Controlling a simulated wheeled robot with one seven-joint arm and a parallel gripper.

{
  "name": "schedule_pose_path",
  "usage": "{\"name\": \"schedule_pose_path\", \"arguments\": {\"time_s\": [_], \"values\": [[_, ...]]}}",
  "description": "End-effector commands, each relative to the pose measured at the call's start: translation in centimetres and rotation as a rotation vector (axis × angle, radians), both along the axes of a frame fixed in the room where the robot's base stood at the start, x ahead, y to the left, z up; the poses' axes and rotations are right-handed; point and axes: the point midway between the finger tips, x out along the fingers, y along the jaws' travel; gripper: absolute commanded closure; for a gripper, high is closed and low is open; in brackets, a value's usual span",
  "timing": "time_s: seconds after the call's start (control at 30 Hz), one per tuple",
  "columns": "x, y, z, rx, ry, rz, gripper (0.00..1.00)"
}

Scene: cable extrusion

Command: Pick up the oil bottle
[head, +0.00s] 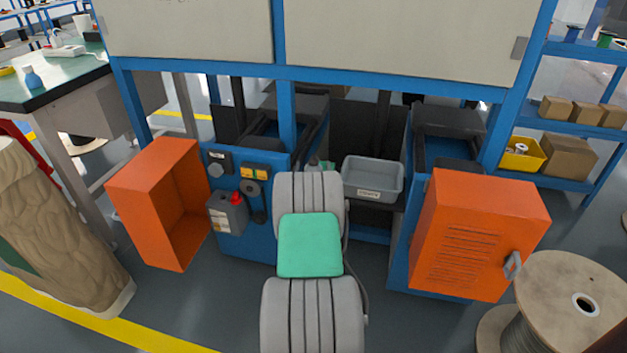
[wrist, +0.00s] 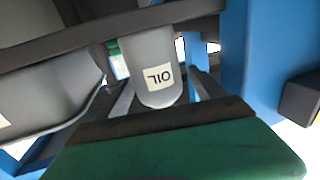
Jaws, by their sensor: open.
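The oil bottle (wrist: 155,72) is pale grey with a white label reading OIL, which appears upside down in the wrist view. My gripper (wrist: 158,92) is open, with one thin finger showing on each side of the bottle's near end. I cannot tell whether either finger touches it. In the head view, my own grey and green arm hides the gripper and most or all of the bottle. A small greenish-grey piece (head: 314,162) shows just behind the arm there and may be part of it.
A grey bin (head: 373,183) stands close right of my arm; it shows at left in the wrist view (wrist: 45,85). A grey canister (head: 228,215) with a red cap is at left. Blue frame posts and open orange doors (head: 478,235) flank the space.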

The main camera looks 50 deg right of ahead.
Motion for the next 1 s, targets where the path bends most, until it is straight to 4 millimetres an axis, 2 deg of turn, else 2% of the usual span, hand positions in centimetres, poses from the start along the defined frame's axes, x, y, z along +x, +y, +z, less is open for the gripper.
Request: {"name": "schedule_pose_path", "arguments": {"time_s": [0.17,1.0], "values": [[-0.10,-0.05,0.07,0.001,0.001,-0.002,0.23],[-0.16,-0.09,0.05,0.001,0.000,-0.002,0.92]]}}
